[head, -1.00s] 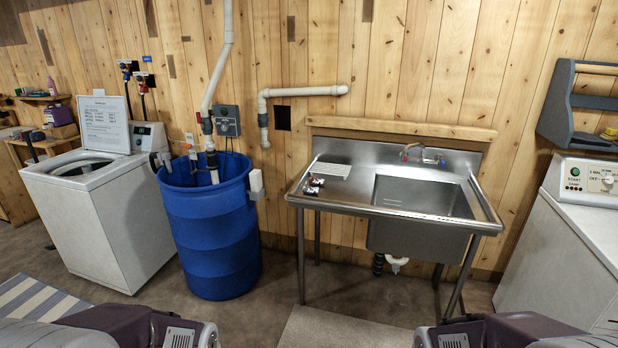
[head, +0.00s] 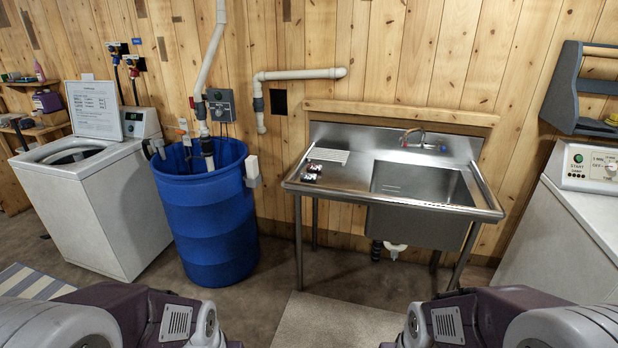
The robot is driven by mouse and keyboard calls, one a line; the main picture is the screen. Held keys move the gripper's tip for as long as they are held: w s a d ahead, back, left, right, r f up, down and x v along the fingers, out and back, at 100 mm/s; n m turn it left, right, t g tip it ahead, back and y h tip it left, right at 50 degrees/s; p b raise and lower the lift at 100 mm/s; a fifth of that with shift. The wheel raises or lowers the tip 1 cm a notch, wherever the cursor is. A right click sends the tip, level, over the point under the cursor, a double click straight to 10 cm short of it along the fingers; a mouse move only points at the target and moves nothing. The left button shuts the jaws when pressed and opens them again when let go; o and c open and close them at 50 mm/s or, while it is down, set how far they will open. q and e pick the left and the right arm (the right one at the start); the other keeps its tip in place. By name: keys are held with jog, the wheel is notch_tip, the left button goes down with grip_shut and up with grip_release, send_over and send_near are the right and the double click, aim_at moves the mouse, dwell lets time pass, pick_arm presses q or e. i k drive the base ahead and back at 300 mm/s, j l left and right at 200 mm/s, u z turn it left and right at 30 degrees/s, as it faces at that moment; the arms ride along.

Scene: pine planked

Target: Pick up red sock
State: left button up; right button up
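I cannot make out a red sock in the head view. Small dark and reddish items (head: 312,171) lie on the left drainboard of the steel sink (head: 345,186); they are too small to identify. Only upper parts of my two arms show at the bottom left and bottom right. Both my grippers are out of the picture. The inside of the open-lidded white washer (head: 88,215) at the left is mostly hidden.
A blue barrel (head: 208,225) with a pipe going into it stands between washer and sink. A white machine (head: 560,245) stands at the right, with a grey rack (head: 570,100) above. A pale mat (head: 335,325) and a striped rug (head: 30,282) lie on the floor.

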aim_at(310, 167)
jog(key=i+j, duration=0.1)
jog(key=i, duration=1)
jog(key=i+j, duration=0.15)
jog(key=i, duration=0.95)
jog(key=i+j, duration=0.1)
jog(key=i, duration=0.95)
